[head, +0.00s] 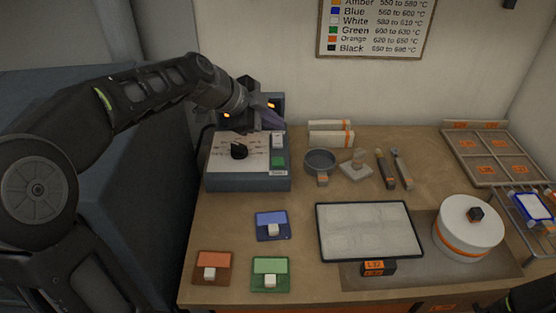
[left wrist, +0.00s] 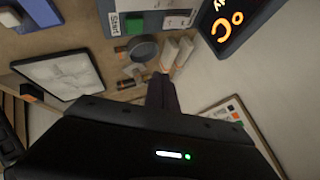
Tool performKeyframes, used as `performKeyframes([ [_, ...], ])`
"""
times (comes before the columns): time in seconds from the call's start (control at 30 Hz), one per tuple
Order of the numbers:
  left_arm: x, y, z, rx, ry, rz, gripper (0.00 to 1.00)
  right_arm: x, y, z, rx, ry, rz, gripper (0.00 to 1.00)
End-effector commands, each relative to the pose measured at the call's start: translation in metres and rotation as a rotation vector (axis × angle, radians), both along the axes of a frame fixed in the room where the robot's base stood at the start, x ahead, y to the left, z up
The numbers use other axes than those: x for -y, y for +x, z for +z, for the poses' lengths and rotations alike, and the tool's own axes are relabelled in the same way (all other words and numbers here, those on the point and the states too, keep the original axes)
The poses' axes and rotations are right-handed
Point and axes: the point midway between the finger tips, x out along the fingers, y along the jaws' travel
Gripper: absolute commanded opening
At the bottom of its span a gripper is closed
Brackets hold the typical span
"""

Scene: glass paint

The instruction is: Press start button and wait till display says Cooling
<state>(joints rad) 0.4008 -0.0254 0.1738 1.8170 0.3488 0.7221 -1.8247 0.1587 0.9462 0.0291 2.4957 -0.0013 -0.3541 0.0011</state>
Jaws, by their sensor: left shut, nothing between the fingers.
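The grey control box (head: 248,182) stands at the back left of the table, with a black knob and a green start button (head: 278,162) on its sloped face. In the left wrist view the green button (left wrist: 133,26) sits beside a "Start" label. My left gripper (head: 268,120) is shut and empty above the back of the box, apart from the button. It partly hides the display (head: 277,103) behind it. The left wrist view shows the display (left wrist: 228,27) cut off, with large orange letters "Co"; the full word is out of frame. The shut fingers (left wrist: 162,92) show there too.
A framed temperature chart (head: 375,28) hangs on the wall. A glass sheet (head: 368,230), a round white pot (head: 468,232) and tools fill the right. A dark part of my arm shows bottom right.

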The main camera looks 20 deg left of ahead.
Motion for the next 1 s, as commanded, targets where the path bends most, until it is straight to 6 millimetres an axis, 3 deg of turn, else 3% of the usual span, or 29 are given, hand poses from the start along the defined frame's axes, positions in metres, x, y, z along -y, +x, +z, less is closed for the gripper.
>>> performKeyframes([
  [0.47,0.0,0.0,-0.059,-0.004,-0.001,0.001,0.0,0.0,0.001,-0.019,0.002,0.0,-0.001,0.0],
  [0.53,0.0,0.0,-0.071,0.0,0.0,0.0,0.0,0.0,0.001,-0.034,0.002,0.0,-0.001,0.0],
  [0.73,0.0,0.0,-0.082,0.0,-0.001,-0.001,0.0,0.0,0.001,-0.05,0.003,0.0,-0.001,0.0],
  [1.0,0.0,0.0,-0.083,0.0,-0.001,0.001,0.0,0.0,0.001,-0.052,0.004,-0.001,-0.001,0.0],
])
